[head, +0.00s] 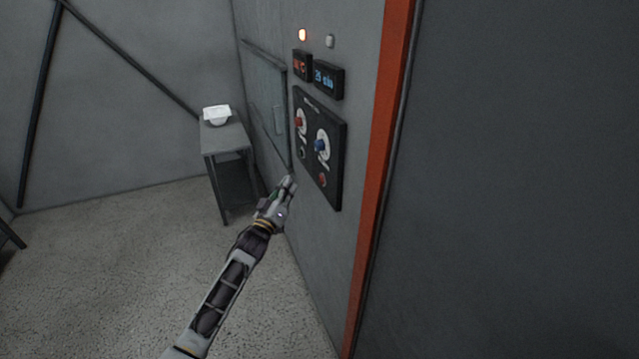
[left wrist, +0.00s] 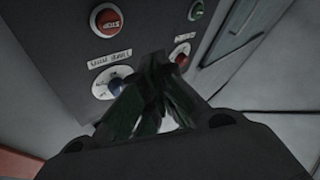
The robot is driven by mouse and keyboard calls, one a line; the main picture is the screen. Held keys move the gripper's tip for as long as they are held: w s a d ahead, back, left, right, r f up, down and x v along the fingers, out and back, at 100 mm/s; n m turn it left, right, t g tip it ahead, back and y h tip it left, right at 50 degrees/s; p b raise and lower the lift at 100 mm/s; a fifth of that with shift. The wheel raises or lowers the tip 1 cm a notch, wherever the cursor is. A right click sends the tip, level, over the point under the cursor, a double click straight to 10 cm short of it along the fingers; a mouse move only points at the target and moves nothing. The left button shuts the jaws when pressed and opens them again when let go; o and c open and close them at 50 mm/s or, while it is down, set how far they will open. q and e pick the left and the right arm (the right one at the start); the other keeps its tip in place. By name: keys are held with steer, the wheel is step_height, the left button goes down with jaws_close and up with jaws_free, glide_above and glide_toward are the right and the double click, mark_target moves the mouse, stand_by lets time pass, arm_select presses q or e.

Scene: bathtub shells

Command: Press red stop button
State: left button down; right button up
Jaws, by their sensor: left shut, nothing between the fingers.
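The red stop button (head: 322,181) is at the lower right of the black control panel (head: 333,125) on the grey wall unit. In the left wrist view the button (left wrist: 107,20), marked STOP, is at the top left. My left gripper (head: 290,182) is shut and empty, left of the panel's lower part in the head view. In the left wrist view its closed fingertips (left wrist: 158,60) show between the blue knob (left wrist: 113,86) and the red knob (left wrist: 181,52). The stop button appears beyond and left of them, apart. My right gripper is not in view.
A green button (left wrist: 196,10) sits beside the stop button on the panel. Two displays (head: 328,79) and a lit lamp (head: 302,35) are above. A small table (head: 226,139) with a white object (head: 217,115) stands behind. An orange post (head: 378,180) edges the unit at right.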

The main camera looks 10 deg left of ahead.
arm_select(q)
steer(key=w+d+b, duration=0.2)
steer(key=w+d, duration=0.1)
steer(key=d, duration=0.2)
steer(key=shift+w, duration=0.25)
steer(key=shift+w+d+b, duration=0.3)
steer(key=shift+w+d, duration=0.15)
steer(key=shift+d, duration=0.35)
stand_by(2.8)
steer(key=shift+s+a, duration=0.1)
steer(key=shift+a, duration=0.05)
stand_by(0.3)
steer(key=shift+s+a+p, duration=0.35)
steer(key=shift+a+p, duration=0.15)
steer(key=shift+p, duration=0.05)
steer(key=shift+a, duration=0.1)
steer(key=s+a+p, duration=0.1)
steer(key=a, duration=0.1)
steer(key=s+a+p, duration=0.1)
steer(key=s+a, duration=0.1)
stand_by(0.8)
